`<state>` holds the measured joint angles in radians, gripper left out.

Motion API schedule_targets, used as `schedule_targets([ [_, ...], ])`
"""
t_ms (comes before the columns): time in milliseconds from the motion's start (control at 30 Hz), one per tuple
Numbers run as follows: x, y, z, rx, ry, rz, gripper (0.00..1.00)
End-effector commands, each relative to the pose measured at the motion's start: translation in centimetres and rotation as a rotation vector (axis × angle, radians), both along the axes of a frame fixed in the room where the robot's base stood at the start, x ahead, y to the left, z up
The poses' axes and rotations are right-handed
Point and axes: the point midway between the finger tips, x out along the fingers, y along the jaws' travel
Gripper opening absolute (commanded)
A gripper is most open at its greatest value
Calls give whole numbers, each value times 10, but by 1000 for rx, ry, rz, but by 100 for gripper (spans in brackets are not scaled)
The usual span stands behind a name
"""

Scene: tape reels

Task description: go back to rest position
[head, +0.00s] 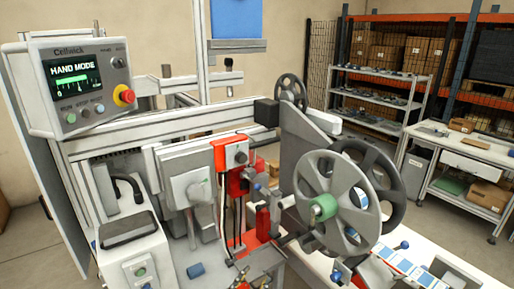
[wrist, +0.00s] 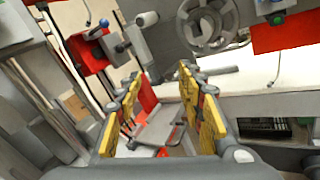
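My gripper (wrist: 160,78) shows in the wrist view with its two yellow-padded fingers spread apart. It is open, and no object shows held between the fingers. Beyond the fingers are grey and red machine parts, and a reel (wrist: 208,22) lies at the top, apart from the fingertips. I cannot pick out my gripper in the head view. There, a large grey tape reel (head: 318,180) with a green hub stands upright on the machine's right side. A darker reel (head: 384,177) stands behind it.
In the head view, a control panel (head: 84,83) reading HAND MODE stands at the upper left. A red machine unit (head: 232,152) is in the middle. Shelves with boxes (head: 388,52) and a white workbench (head: 466,150) stand at the right. Floor shows between machine and shelves.

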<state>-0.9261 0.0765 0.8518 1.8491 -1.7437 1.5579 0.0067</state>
Motion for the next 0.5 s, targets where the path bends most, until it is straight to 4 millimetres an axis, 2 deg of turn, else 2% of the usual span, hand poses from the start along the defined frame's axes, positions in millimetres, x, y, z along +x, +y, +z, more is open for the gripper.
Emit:
schedule_targets([
  [167, -26, -44, -19, 118, 119, -165, 39],
  [267, -51, -80, -27, 250, 196, -317, 39],
  [400, -100, -127, -37, 524, 290, -577, 39],
  [500, -138, -145, -39, 763, 326, -755, 39],
])
